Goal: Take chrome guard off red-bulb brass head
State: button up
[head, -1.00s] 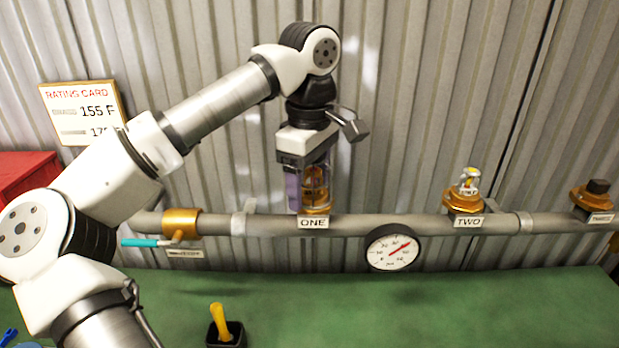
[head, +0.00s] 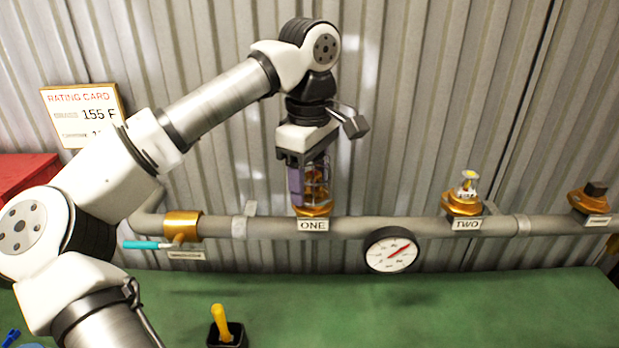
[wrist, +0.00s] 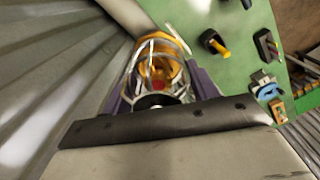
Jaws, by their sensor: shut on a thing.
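The brass head at ONE (head: 313,211) stands upright on the grey pipe. The chrome guard (head: 318,182), a wire cage, surrounds its upper part. My gripper (head: 309,186) points down over this head and is shut on the chrome guard, with a purple finger visible on its left side. In the wrist view the guard (wrist: 172,45) shows as bright wires between the purple fingers. Inside it a red bulb (wrist: 158,85) and orange brass show. Whether the guard still touches the head's base cannot be told.
Head TWO (head: 463,204), with a yellow bulb, and a dark-capped fitting (head: 591,197) stand to the right. A gauge (head: 390,250) hangs below the pipe. A teal-handled valve (head: 150,244) is at left. A yellow-handled tool (head: 221,322) stands in a black holder on the green bench.

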jog(key=shift+r+p, duration=2.9)
jog(key=shift+r, duration=0.8)
jog(key=shift+r, duration=2)
jog(key=shift+f, duration=0.1)
